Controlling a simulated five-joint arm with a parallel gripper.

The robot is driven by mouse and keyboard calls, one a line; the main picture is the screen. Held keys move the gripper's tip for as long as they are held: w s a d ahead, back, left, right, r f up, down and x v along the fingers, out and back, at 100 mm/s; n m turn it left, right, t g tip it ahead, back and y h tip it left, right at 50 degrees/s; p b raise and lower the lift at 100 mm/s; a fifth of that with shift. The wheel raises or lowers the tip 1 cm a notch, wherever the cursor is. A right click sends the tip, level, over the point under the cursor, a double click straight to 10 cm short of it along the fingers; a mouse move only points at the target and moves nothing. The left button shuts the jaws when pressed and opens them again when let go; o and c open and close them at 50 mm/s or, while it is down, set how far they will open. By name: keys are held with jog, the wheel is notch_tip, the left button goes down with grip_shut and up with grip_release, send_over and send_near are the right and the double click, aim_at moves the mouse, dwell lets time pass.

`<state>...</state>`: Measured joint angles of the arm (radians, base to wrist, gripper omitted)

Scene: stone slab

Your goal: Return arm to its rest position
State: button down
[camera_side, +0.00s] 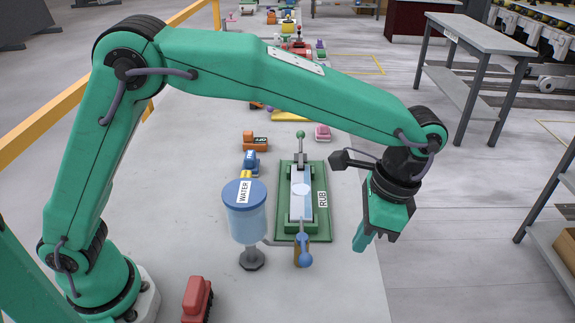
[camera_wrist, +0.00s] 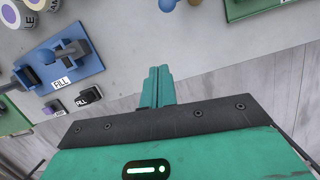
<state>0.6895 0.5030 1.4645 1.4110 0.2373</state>
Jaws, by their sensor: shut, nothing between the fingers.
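My green arm reaches from the left across the slab in the side view. My gripper (camera_side: 363,238) hangs near the slab's right edge, right of the green RUB fixture (camera_side: 318,226), pointing down and apart from it. The fingers are together and empty. In the wrist view the closed teal fingers (camera_wrist: 158,88) stand over the slab's edge, with nothing between them.
A blue WATER tank (camera_side: 244,215) stands left of the RUB fixture. A red block (camera_side: 197,298) is near the front. In the wrist view a blue FILL plate (camera_wrist: 85,62) lies left of the fingers. A grey bench (camera_side: 480,36) stands at the back right.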

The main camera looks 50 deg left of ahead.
jog(key=s+a+r+n+t, duration=0.1)
jog(key=s+a+r+n, duration=0.1)
jog(key=a, duration=0.5)
jog(key=s+a+r+n+t+h, duration=0.1)
jog(key=a+r, duration=0.3)
jog(key=a, duration=0.4)
jog(key=s+a+r+n+t+h, duration=0.1)
jog(key=s+a+r+n+t, duration=0.2)
jog(key=a, duration=0.5)
jog(key=shift+s+r+n, duration=0.3)
jog(key=shift+s+n, duration=0.05)
jog(key=shift+n, duration=0.25)
jog(key=s+a+f+n+t, duration=0.2)
jog(key=s+a+n, duration=0.1)
jog(key=s+a, duration=0.3)
jog(key=shift+s+a+t, duration=0.35)
jog(key=shift+s+t, duration=0.05)
jog(key=shift+s, duration=0.05)
